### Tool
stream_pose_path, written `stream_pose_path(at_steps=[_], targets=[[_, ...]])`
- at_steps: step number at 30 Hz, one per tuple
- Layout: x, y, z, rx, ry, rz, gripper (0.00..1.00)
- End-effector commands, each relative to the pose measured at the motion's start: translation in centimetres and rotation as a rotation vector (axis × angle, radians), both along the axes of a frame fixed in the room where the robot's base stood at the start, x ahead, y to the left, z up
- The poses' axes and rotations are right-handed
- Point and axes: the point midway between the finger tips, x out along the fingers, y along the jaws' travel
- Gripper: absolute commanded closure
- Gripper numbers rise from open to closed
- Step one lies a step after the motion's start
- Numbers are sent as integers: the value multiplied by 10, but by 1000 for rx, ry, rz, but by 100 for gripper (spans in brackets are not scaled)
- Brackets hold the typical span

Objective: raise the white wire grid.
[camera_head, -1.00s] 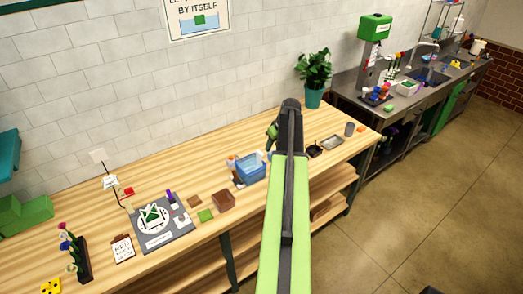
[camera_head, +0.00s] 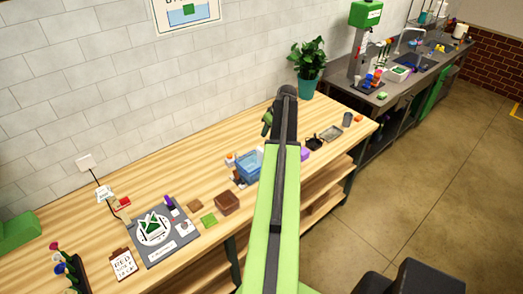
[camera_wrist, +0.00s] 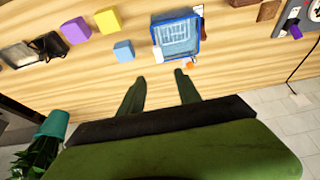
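The blue bin (camera_head: 241,181) stands on the wooden counter, just left of my arm in the head view. In the wrist view the blue bin (camera_wrist: 158,38) is at upper middle, with a pale grid-like pattern, seemingly the white wire grid (camera_wrist: 180,30), inside it. I cannot tell how the grid sits there. My gripper (camera_wrist: 159,77) has its two green fingers spread apart with nothing between them, and the bin lies beyond the fingertips, apart from them. In the head view my gripper is mostly hidden behind my arm; a green part shows beside it.
Purple (camera_wrist: 76,30), yellow (camera_wrist: 108,20) and light blue (camera_wrist: 123,50) blocks lie beside the bin. A small orange item (camera_wrist: 188,65) is at its near edge. A potted plant (camera_head: 307,65) stands at the back by the wall. A grey mat (camera_head: 182,246) lies left.

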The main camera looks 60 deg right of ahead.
Motion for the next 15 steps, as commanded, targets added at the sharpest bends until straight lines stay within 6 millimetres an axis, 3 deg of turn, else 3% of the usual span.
stream_pose_path(at_steps=[1, 15], targets=[[2, -3, -17, -1, 0, -1, 60], [37, -18, -115, 0, 1, -7, 60]])
